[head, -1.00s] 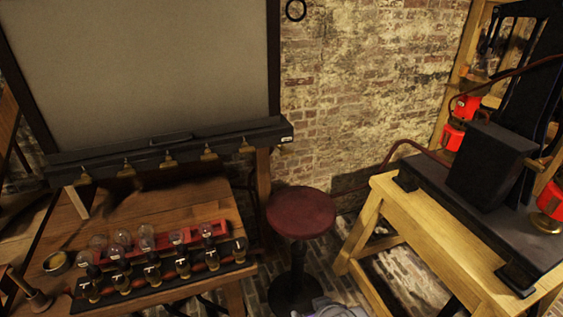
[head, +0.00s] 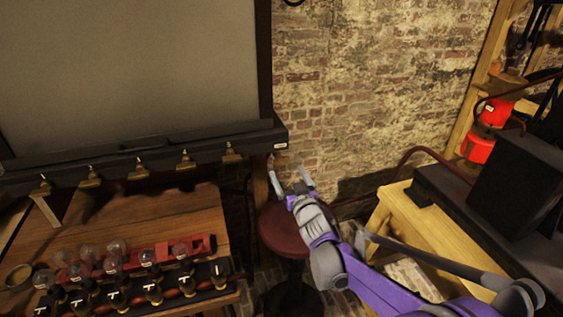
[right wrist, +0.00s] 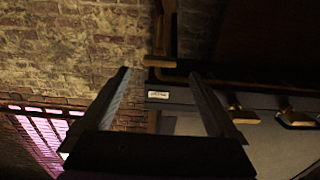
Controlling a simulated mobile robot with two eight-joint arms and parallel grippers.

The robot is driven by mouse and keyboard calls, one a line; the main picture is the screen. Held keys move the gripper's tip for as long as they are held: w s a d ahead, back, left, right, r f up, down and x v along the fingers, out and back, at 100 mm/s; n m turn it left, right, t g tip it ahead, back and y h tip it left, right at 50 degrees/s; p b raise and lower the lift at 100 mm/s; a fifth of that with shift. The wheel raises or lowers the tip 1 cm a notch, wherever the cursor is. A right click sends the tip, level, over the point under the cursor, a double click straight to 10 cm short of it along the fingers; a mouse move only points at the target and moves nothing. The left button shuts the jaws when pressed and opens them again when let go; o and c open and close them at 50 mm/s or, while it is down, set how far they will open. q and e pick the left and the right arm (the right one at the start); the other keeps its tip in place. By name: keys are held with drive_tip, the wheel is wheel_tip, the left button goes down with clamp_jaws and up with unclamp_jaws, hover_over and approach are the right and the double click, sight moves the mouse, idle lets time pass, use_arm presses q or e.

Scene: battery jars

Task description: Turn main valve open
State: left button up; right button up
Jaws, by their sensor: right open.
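A long black bar (head: 110,163) runs under the grey board, with several brass levers hanging along its front, such as the rightmost brass lever (head: 231,152). A small white label (head: 281,145) sits at the bar's right end; its text is unreadable. I cannot tell which part is the main valve. My right gripper (head: 291,178) is open and empty, below and just right of the bar's end, in front of the wall. In the right wrist view, the label (right wrist: 158,95) shows between its open fingers, with brass levers (right wrist: 243,115) to the right. My left gripper is not in view.
A wooden table (head: 120,225) with glass bulbs (head: 112,262) and a row of black-and-brass fittings stands below the bar. A dark red stool (head: 275,235) is under my right gripper. A yellow wooden bench (head: 440,235) with black equipment is at right.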

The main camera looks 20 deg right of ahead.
sight(283, 164)
drive_tip(key=w+p, duration=0.1)
drive_tip(key=w, duration=0.6)
drive_tip(key=shift+a, duration=0.1)
drive_tip(key=c, duration=1.4)
